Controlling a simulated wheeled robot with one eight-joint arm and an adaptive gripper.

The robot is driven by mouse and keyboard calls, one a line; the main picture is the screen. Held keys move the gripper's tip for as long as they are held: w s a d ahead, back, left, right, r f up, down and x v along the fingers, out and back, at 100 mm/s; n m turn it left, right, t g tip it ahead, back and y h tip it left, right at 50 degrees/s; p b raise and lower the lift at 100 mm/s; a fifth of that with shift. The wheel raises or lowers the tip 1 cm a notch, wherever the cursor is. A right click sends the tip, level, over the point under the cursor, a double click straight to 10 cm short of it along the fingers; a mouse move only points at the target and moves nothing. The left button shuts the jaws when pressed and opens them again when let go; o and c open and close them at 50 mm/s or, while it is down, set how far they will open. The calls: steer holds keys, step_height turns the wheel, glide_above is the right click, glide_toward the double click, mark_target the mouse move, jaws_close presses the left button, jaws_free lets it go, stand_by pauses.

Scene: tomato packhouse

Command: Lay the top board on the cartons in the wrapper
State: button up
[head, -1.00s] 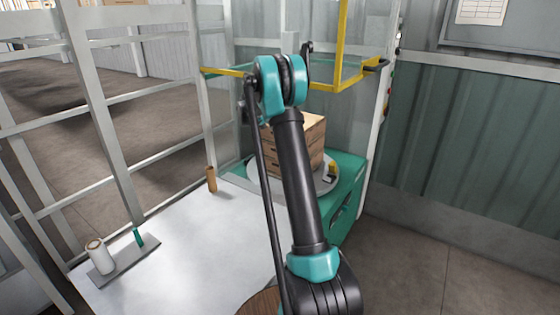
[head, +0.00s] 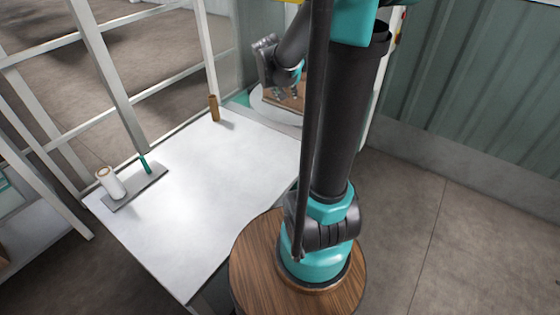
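The wrapper's round pale turntable (head: 262,101) shows at the upper middle, mostly behind my arm. A brown wooden-looking surface (head: 297,101) shows on it, right below my gripper. I cannot tell whether this is the cartons' top or the board. My gripper (head: 284,95) points down at it, small and partly against dark links. I cannot tell whether it touches the surface, holds anything, or is open. My upper arm hides the right part of the wrapper. No separate top board can be made out.
A white table (head: 215,190) fills the middle left, mostly bare. A brown upright cylinder (head: 214,108) stands at its far edge. Metal frame posts (head: 105,70) line the left. The floor at the right is clear.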

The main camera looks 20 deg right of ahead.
steer(key=s+a+f+n+y, duration=0.1)
steer(key=s+a+f, duration=0.2)
steer(key=s, duration=0.4)
steer(key=s+a+f+n+y, duration=0.1)
steer(key=s+a+f+n, duration=0.1)
steer(key=s, duration=0.6)
steer(key=s+a+f+n+g+y, duration=0.1)
steer(key=s+a+f+y, duration=0.1)
steer(key=s+a+f, duration=0.2)
steer(key=s, duration=0.3)
steer(key=shift+s+f, duration=0.2)
steer(key=shift+f, duration=0.1)
steer(key=shift+c, duration=0.6)
